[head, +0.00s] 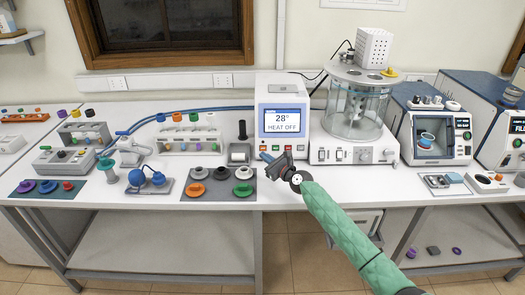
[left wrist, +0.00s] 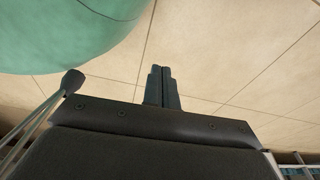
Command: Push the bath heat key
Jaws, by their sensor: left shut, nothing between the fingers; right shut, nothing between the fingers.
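A white control unit (head: 284,97) stands on the bench. Its screen (head: 283,121) reads 28° and HEAT OFF. To its right is the glass bath (head: 357,100) on a white base with small front keys and knobs (head: 364,155). I cannot tell which key is the bath heat key. My right gripper (head: 266,158) is shut and empty, just in front of the lower face of the control unit, hiding part of it; contact cannot be told. My left gripper (left wrist: 161,72) is shut and empty in the left wrist view, over the tiled floor, away from the bench.
A grey mat (head: 217,197) with coloured lids lies left of my right gripper. A rack of bottles (head: 190,146) and a blue-bulbed holder (head: 150,194) stand further left. Boxed instruments (head: 432,150) stand at the right. The bench front right of the gripper is fairly clear.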

